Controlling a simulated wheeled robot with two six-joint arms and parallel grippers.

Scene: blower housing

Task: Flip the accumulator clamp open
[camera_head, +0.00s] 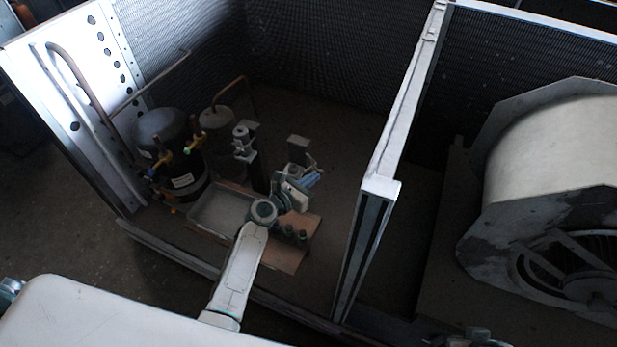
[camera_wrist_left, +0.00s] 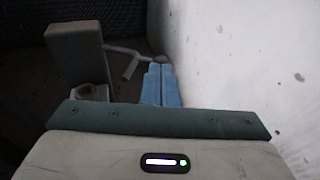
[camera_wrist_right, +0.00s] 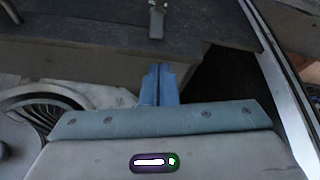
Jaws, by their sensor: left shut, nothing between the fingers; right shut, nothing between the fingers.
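My left gripper (camera_head: 311,180) has its blue fingers shut and empty, near an upright dark block (camera_head: 298,143) inside the housing. In the left wrist view the shut fingers (camera_wrist_left: 160,68) are right of this block (camera_wrist_left: 78,55). A thin grey bar with a bent handle (camera_wrist_left: 130,66) reaches from the block toward the fingertips; it may be the accumulator clamp. Whether they touch, I cannot tell. A dark cylinder with a copper pipe (camera_head: 215,118), possibly the accumulator, stands further left. My right gripper (camera_wrist_right: 158,66) is shut and empty over a dark ledge.
A black compressor (camera_head: 172,150) and a shallow tray (camera_head: 205,235) are left of my left arm. A metal divider (camera_head: 385,165) separates this bay from the large pale blower (camera_head: 550,160). A small metal fitting (camera_wrist_right: 157,20) is ahead of my right fingers.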

